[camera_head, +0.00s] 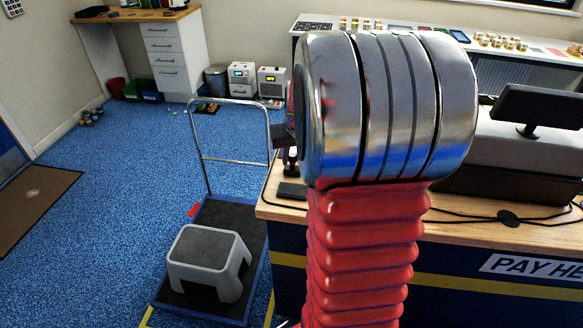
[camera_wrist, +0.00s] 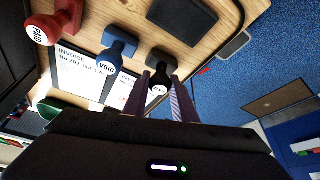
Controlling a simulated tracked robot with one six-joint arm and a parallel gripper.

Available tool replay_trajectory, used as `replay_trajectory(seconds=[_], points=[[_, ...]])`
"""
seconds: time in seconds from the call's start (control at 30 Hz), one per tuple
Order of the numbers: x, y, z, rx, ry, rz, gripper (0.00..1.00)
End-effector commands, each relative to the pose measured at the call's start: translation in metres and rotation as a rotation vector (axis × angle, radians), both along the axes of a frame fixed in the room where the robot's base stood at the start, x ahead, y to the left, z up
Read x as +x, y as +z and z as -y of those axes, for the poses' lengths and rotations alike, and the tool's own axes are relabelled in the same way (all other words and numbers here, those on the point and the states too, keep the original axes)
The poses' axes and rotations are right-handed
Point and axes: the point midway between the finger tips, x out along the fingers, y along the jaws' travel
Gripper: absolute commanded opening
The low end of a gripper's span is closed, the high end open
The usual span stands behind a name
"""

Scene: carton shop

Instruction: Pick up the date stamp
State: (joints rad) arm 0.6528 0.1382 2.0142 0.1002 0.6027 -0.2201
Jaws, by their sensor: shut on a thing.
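The date stamp seems to be the black stamp (camera_wrist: 163,60) in the wrist view, beside the blue and red ones; its own marking is too small to read. My gripper (camera_wrist: 160,82) is shut on the black stamp, with one finger on each side of its handle. The stamp is still over the wooden counter; I cannot tell whether its base touches it. In the head view my arm hides most of the gripper (camera_head: 284,138).
A blue VOID stamp (camera_wrist: 115,50) and a red PAID stamp (camera_wrist: 55,22) stand beside the black one, near invoice sheets (camera_wrist: 85,72). A dark pad (camera_wrist: 182,18) lies on the counter (camera_wrist: 225,18). A trolley with a grey step stool (camera_head: 208,262) stands left of the counter.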

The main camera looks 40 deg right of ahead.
Motion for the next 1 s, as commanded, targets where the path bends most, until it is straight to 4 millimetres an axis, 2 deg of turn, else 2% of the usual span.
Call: replay_trajectory(seconds=[0.2,0.57,0.77,1.0], points=[[0.0,0.0,0.0,0.0,0.0,0.0,0.02],[0.0,0.006,0.0,-0.001,0.0,0.002,0.02],[0.0,0.032,0.001,-0.003,0.0,0.003,0.02],[0.001,0.075,0.001,-0.002,0.0,0.004,0.02]])
